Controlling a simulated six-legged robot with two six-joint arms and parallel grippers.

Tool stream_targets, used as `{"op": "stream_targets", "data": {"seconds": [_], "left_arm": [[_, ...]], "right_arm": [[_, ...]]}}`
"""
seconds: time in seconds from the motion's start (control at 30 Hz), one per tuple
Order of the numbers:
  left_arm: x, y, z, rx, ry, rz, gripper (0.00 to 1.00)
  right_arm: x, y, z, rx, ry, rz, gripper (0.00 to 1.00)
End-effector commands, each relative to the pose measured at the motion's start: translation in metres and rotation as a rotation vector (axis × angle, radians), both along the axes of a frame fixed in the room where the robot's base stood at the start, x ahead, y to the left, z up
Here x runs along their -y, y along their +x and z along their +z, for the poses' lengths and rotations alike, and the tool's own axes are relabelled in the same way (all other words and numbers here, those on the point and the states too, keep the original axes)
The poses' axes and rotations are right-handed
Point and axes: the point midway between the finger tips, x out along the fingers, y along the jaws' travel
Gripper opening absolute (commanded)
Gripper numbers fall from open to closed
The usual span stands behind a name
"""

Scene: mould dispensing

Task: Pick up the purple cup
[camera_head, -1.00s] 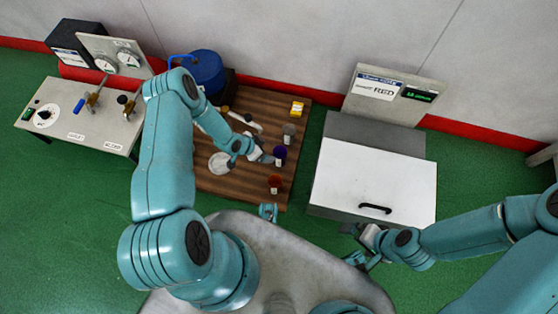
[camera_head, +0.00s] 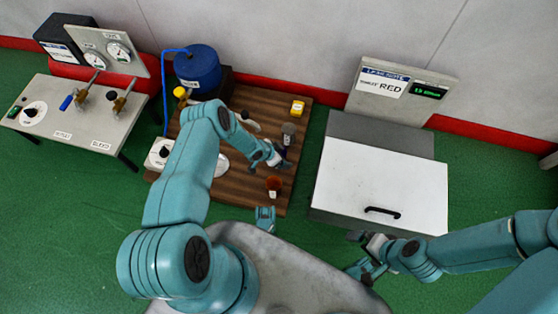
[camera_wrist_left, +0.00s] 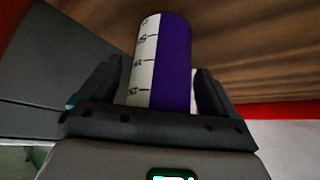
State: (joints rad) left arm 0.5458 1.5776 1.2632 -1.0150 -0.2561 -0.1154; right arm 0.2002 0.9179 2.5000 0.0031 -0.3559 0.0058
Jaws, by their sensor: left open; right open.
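The purple cup (camera_wrist_left: 174,65) stands between the two fingers of my left gripper (camera_wrist_left: 158,95) in the left wrist view. It has a white scale strip with black marks on its side. The fingers are open, one on each side of the cup, with a narrow gap visible. In the head view my left gripper (camera_head: 283,160) is over the right part of the wooden board, and it mostly hides the cup (camera_head: 281,150). My right gripper (camera_head: 362,256) is open and empty in front of the white-lidded box.
On the wooden board (camera_head: 235,193), a grey cup (camera_head: 288,133) stands just behind the purple one and an orange-brown cup (camera_head: 273,186) in front. The white-lidded box (camera_head: 380,185) stands to the right.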

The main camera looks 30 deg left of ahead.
Motion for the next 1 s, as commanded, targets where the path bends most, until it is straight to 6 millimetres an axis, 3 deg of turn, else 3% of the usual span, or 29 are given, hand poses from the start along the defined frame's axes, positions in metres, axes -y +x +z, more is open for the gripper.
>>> {"op": "stream_targets", "data": {"seconds": [0.2, 0.4, 0.77, 0.87, 1.0], "left_arm": [[0.001, 0.001, 0.0, 0.0, 0.0, 0.0, 0.9], [0.001, 0.001, 0.0, 0.0, 0.0, -0.001, 0.35], [0.001, 0.001, 0.006, 0.0, 0.0, -0.001, 0.35], [0.001, 0.001, 0.018, 0.001, 0.001, -0.002, 0.35], [0.001, 0.002, 0.049, 0.002, 0.001, -0.001, 0.35]], "right_arm": [[0.0, 0.0, 0.0, 0.001, 0.0, -0.001, 1.0], [0.0, 0.0, 0.0, 0.001, 0.0, 0.0, 1.0], [0.0, 0.0, 0.004, -0.001, 0.0, 0.001, 1.0], [-0.001, -0.001, 0.011, -0.002, 0.001, 0.005, 1.0], [-0.004, -0.004, 0.028, -0.008, 0.004, 0.017, 1.0]]}}
